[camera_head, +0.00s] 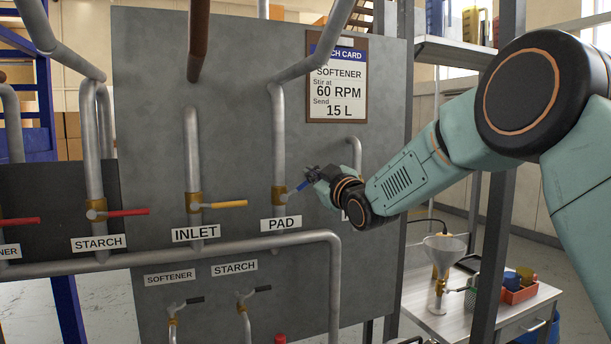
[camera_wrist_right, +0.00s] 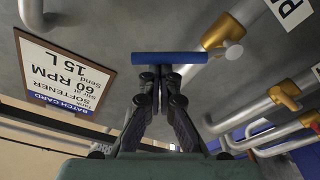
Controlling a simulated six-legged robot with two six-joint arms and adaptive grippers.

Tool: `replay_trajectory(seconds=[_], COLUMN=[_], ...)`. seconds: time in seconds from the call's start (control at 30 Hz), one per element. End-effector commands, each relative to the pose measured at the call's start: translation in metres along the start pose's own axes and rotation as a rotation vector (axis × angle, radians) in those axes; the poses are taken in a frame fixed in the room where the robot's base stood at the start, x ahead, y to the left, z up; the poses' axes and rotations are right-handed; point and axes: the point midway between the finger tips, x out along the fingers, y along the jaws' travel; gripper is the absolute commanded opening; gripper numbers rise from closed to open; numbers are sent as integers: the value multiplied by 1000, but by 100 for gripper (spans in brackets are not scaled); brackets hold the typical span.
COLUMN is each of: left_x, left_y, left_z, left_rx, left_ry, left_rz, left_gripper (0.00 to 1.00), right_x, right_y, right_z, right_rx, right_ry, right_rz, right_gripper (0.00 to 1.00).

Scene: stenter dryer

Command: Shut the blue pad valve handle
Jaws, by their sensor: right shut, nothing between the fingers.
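The blue PAD valve handle (camera_head: 301,186) sticks out to the right from the brass PAD valve (camera_head: 279,195), rising slightly, above the PAD label (camera_head: 281,224). In the right wrist view the blue handle (camera_wrist_right: 170,58) lies crosswise just beyond my fingertips, with the brass valve body (camera_wrist_right: 222,33) at its right. My right gripper (camera_head: 311,174) is at the handle's outer end. In the wrist view the right gripper (camera_wrist_right: 161,76) has its fingers together, with nothing between them. The tips look very close to the handle; whether they touch it I cannot tell. My left gripper is not in view.
A yellow INLET handle (camera_head: 225,204) and a red STARCH handle (camera_head: 128,212) stand to the left. A batch card (camera_head: 337,80) hangs above. A horizontal pipe (camera_head: 190,252) runs below the valves. A bench (camera_head: 470,310) with a funnel (camera_head: 444,248) stands at the lower right.

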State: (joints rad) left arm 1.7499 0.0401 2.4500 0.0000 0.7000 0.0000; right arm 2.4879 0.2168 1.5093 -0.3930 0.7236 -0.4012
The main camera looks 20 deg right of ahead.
Motion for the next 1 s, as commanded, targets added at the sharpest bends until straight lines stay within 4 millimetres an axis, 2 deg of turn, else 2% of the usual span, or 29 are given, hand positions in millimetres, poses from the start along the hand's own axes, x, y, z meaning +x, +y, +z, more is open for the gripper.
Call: replay_trajectory(seconds=[0.03,0.2,0.57,1.0], left_x=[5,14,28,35], left_y=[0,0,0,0], left_z=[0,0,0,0], left_rx=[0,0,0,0], left_ry=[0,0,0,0], left_rz=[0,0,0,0], left_gripper=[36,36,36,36], right_x=[-1,-3,-6,-7], right_y=[-1,0,-3,-4], right_z=[8,20,40,48], right_rx=[44,198,453,450], right_ry=[-3,-3,-4,-4], right_rz=[6,27,62,62], right_gripper=[0,0,0,0])
